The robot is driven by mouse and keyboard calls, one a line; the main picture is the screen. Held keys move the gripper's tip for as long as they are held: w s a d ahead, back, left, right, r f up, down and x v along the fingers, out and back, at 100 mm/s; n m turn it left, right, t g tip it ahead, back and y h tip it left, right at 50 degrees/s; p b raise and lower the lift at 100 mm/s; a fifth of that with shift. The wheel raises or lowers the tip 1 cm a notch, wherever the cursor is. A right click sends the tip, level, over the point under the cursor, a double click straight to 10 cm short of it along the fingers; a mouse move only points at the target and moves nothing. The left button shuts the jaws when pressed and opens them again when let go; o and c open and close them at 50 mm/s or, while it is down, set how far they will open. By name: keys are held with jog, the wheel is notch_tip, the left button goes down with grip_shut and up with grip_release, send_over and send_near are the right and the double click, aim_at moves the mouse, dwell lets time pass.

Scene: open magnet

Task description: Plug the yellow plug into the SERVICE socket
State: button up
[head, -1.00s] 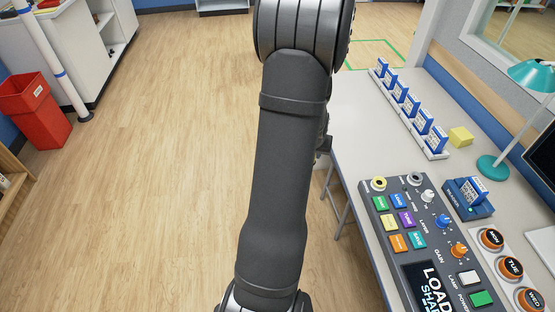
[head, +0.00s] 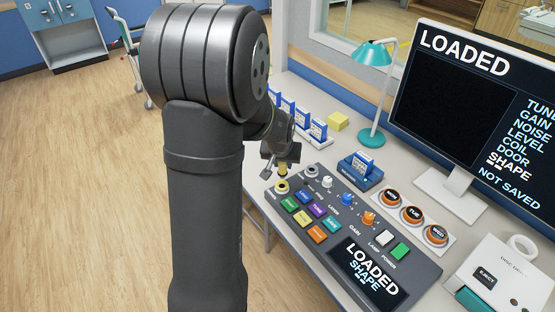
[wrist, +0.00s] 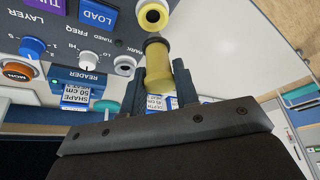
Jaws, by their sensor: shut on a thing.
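My gripper (head: 281,158) is over the near-left corner of the control panel (head: 405,268), shut on the yellow plug (head: 283,170). In the wrist view the plug (wrist: 160,60) stands out from between the two fingers (wrist: 160,82). A socket with a yellow ring (head: 282,187) lies just below the plug; it also shows in the wrist view (wrist: 152,14), a small gap away from the plug's end. I cannot read its label. A grey-ringed socket (head: 311,171) sits to its right; PARK is printed by it in the wrist view (wrist: 124,65).
Coloured buttons and knobs cover the panel beside the sockets. A blue reader with a card (head: 362,165), orange day buttons (head: 412,215), a teal lamp (head: 372,100) and a monitor (head: 460,110) stand to the right. A row of blue cards (head: 310,122) is behind my gripper.

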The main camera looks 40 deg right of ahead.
aim_at(282, 171)
jog(key=shift+f, duration=2.1)
jog(key=shift+f, duration=0.55)
jog(key=o, duration=0.7)
jog(key=v, duration=1.1)
jog(key=shift+x, duration=4.55)
